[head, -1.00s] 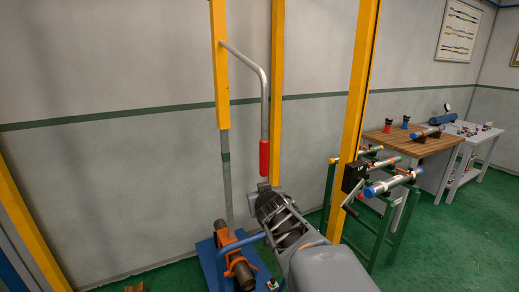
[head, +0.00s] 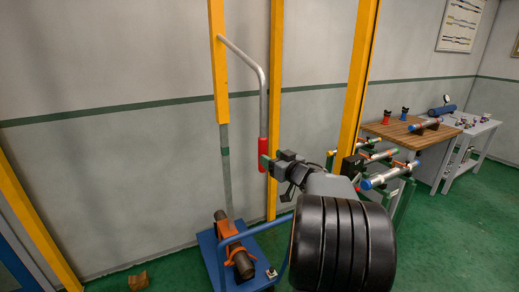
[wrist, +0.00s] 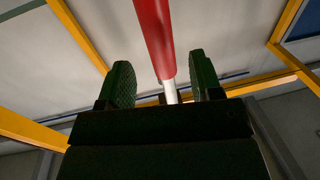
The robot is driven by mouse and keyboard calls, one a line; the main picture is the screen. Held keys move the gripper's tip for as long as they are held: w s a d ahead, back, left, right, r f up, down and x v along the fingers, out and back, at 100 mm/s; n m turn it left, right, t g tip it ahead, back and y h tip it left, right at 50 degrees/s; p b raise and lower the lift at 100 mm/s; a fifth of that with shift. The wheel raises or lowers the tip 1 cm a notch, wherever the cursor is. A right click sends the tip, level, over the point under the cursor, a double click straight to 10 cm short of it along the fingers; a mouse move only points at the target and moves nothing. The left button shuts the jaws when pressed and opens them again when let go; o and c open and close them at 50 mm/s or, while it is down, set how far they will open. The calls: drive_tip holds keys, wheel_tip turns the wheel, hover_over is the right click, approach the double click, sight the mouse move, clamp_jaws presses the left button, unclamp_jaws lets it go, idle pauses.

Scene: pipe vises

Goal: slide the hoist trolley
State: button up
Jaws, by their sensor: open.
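A bent grey metal rod (head: 249,62) reaches from a yellow post (head: 217,60) and ends in a red grip (head: 263,148). I take these as parts of the hoist; the trolley itself cannot be made out. My gripper (head: 268,163) is at the lower part of the red grip, and my arm comes in from the lower right. In the wrist view the red grip (wrist: 153,38) runs between the two dark green fingers (wrist: 160,72), with a visible gap on each side. The jaws are open; the grip's part behind the gripper body is hidden.
A blue cart (head: 208,250) carrying a dark pipe in orange clamps (head: 237,247) stands below. Yellow posts (head: 276,100) rise behind and to the right. A pipe stand (head: 402,195) and workbenches (head: 400,128) are further right. A brown block (head: 138,281) lies on the green floor.

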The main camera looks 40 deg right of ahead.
sight(260, 150)
drive_tip(key=w+p, duration=0.1)
drive_tip(key=w, duration=0.6)
drive_tip(key=shift+w+a, duration=0.1)
drive_tip(key=shift+w, duration=0.15)
clamp_jaws()
idle(0.3)
